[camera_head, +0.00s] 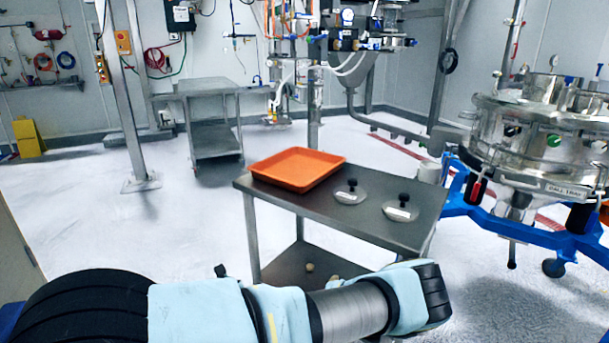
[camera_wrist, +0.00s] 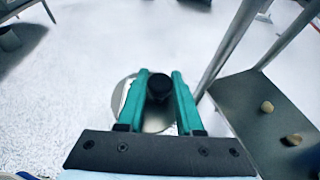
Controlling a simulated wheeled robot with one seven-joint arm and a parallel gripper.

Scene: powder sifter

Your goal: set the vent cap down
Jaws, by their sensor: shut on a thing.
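In the wrist view my gripper (camera_wrist: 161,76) is shut on the black knob of a vent cap (camera_wrist: 160,88). The cap's round, pale metal disc shows between and beside the green fingers, and the rest is hidden behind them. White floor shows around the cap, which is beside the cart's legs and lower shelf. In the head view my arm crosses in front of the steel cart (camera_head: 375,228); the fingers and held cap cannot be made out there. Two similar discs with black knobs and pale labels, a left one (camera_head: 344,197) and a right one (camera_head: 393,212), lie on the cart top.
An orange tray (camera_head: 297,169) sits on the cart's left part. Bare top remains around the two discs. The lower shelf (camera_wrist: 252,105) holds small tan lumps. A steel sifter vessel (camera_head: 545,135) on a blue wheeled frame (camera_head: 480,208) stands at the right. Another steel cart (camera_head: 208,88) stands behind.

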